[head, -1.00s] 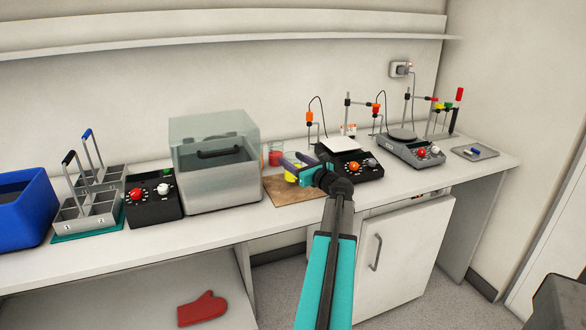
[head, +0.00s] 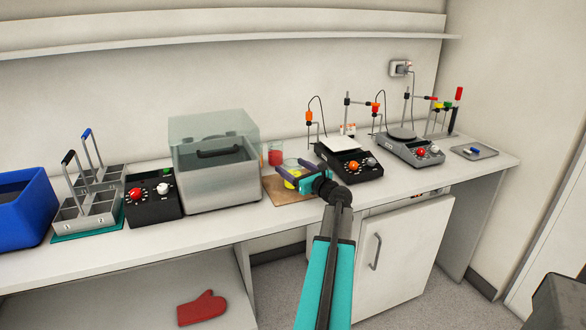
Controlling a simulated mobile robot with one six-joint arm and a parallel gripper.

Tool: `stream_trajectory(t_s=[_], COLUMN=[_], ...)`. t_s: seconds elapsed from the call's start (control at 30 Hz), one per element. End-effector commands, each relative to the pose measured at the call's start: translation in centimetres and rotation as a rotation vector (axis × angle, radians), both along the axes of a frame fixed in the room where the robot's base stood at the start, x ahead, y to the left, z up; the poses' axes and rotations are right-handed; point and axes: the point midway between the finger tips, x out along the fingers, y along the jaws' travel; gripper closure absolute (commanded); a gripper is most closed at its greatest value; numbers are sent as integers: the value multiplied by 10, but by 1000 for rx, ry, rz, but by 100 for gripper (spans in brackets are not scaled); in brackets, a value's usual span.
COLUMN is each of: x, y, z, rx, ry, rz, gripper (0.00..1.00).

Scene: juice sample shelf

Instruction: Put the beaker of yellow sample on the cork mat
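The beaker of yellow sample (head: 291,180) is at the cork mat, its glass partly hidden by my gripper. The brown cork mat (head: 273,194) lies on the bench right of the clear-lidded bath. My gripper (head: 287,176) reaches in from the right, low over the mat. Its dark purple fingers lie on either side of the beaker, one behind and one in front. Whether they press on the glass is too small to tell. The beaker looks upright; its base is hidden, so I cannot tell whether it touches the mat.
A beaker of red liquid (head: 275,155) stands behind the mat. The lidded bath (head: 215,165) is close on the left, and a black device with a white plate (head: 348,160) is close on the right. The bench's front edge is near the mat.

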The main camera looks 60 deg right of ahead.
Motion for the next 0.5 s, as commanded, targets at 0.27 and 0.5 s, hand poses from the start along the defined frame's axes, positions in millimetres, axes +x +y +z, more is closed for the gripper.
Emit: stream_trajectory(t_s=[0.27,0.5], x=[0,-8], y=[0,3], z=[1,2], rx=[0,1], ry=[0,0], rz=[0,-1], gripper=[29,29])
